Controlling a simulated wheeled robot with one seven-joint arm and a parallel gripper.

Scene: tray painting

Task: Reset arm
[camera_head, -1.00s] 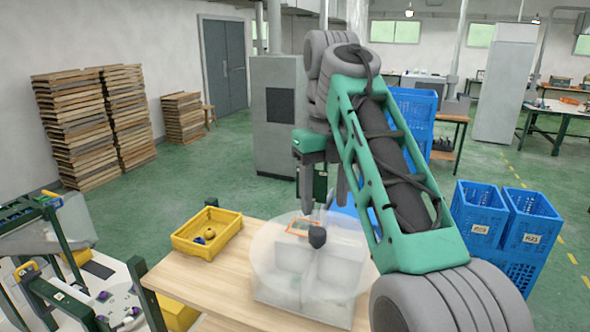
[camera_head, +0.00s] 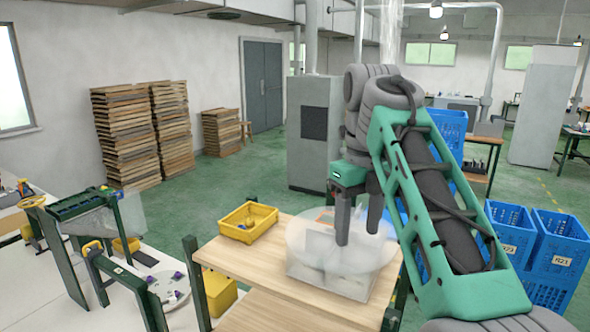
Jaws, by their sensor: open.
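My gripper (camera_head: 358,238) hangs from the green and grey arm, fingers pointing down and apart. It is open, with nothing seen between the fingers. It shows in front of a translucent round cover (camera_head: 308,243) over a clear box (camera_head: 350,285) on the wooden table (camera_head: 262,282). Whether the fingers touch the cover cannot be told. The arm fills the right side of the view. Part of the box and cover is hidden behind the fingers.
A white workbench with a green-framed fixture (camera_head: 97,220) is at the left. Blue crates (camera_head: 560,252) stand at the right. Wood piles (camera_head: 125,135) and a grey cabinet (camera_head: 314,120) are behind. Green floor (camera_head: 215,185) lies open beyond the table.

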